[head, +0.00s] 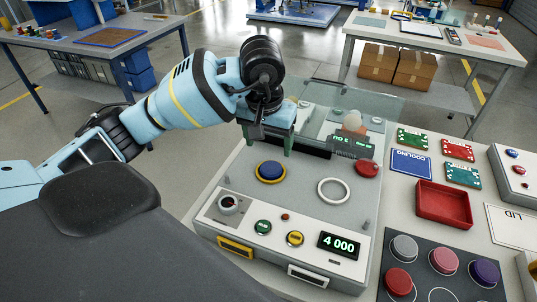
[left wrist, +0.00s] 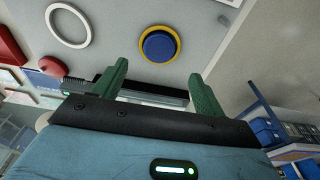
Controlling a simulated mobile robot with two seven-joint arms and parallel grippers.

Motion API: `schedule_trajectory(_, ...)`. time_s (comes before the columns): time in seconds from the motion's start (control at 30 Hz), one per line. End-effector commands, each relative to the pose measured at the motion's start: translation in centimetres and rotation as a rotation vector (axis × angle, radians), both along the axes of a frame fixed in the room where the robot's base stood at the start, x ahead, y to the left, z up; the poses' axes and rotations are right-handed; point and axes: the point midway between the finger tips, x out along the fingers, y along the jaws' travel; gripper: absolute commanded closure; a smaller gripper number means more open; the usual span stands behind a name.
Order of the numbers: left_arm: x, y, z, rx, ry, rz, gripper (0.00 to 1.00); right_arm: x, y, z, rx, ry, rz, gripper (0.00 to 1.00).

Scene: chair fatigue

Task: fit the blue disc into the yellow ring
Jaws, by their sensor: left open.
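The blue disc (head: 270,170) lies within the yellow ring (head: 271,181) on the left of the grey machine panel. In the left wrist view the blue disc (left wrist: 160,46) also sits inside the yellow ring (left wrist: 176,36), with yellow showing around its edge. I cannot tell how deep the disc sits. My left gripper (head: 267,141) is just behind the disc, above the panel, pointing down. Its green fingers are apart with nothing between them, and it is clear of the disc in the left wrist view (left wrist: 158,73). My right gripper is not in view.
An empty white ring (head: 333,191) and a red disc (head: 367,170) are to the right on the panel. A clear raised cover (head: 385,100) stands at the back. A red tray (head: 443,205), cards and a dark mat with coloured discs (head: 420,278) lie further right.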

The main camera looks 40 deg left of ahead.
Motion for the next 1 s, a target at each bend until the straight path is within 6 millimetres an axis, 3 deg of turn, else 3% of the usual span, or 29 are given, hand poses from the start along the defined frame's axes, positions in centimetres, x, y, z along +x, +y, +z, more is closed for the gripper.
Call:
schedule_trajectory(0.1,-0.3,-0.1,2.3,-0.001,-0.004,-0.001,0.28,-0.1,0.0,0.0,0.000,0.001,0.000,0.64)
schedule_trajectory(0.33,-0.6,-0.2,4.7,-0.001,-0.003,0.000,0.28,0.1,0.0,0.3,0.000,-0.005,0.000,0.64)
schedule_trajectory(1.0,-0.7,-0.2,5.0,-0.002,-0.001,0.000,0.28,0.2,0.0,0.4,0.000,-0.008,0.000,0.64)
